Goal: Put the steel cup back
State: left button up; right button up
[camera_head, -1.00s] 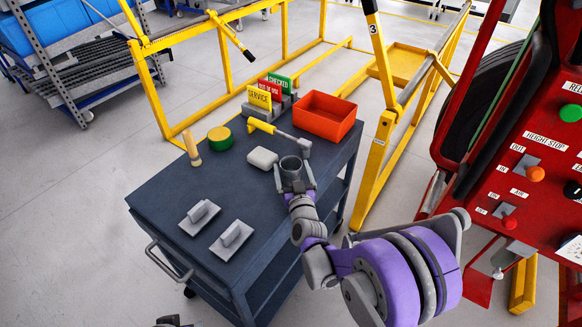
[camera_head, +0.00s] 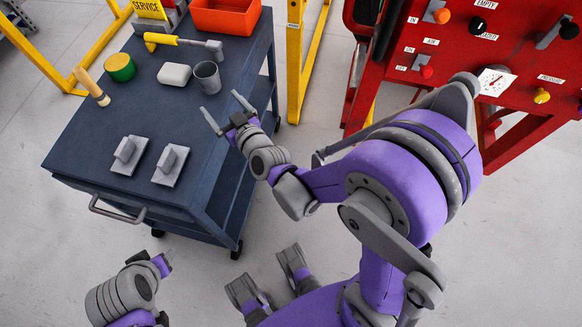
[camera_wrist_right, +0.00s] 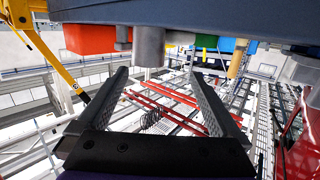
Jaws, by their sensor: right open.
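The steel cup (camera_head: 208,78) stands upright on the dark blue cart top (camera_head: 85,140), near its right edge. My right gripper (camera_head: 224,107) is open and empty, apart from the cup. Its spread fingers are on the near side of the cup, by the cart's right edge. In the right wrist view the cup (camera_wrist_right: 149,47) shows beyond the open fingers (camera_wrist_right: 158,77), with nothing between them. Part of my left arm shows at the bottom left of the head view; its gripper (camera_head: 165,258) is too small and turned to read.
Beside the cup are a white block (camera_head: 174,75) and a yellow-handled hammer (camera_head: 182,42). A red machine (camera_head: 470,60) stands right.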

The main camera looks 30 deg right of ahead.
jog(key=s+d+f+g, duration=0.2)
jog(key=s+g, duration=0.4)
jog(key=s, duration=0.7)
jog(key=s+d+f+m+g+h, duration=0.1)
jog(key=s+d+f+g, duration=0.2)
jog(key=s, duration=1)
jog(key=d+g, duration=0.1)
jog(key=g, duration=0.1)
jog(key=shift+d+g, duration=0.15)
jog(key=shift+g, duration=0.25)
notch_tip(320, 180, up, 11)
jog(key=w+p, duration=0.1)
jog(key=p, duration=0.9)
jog(key=shift+w+t, duration=0.25)
jog(key=shift+t, duration=0.05)
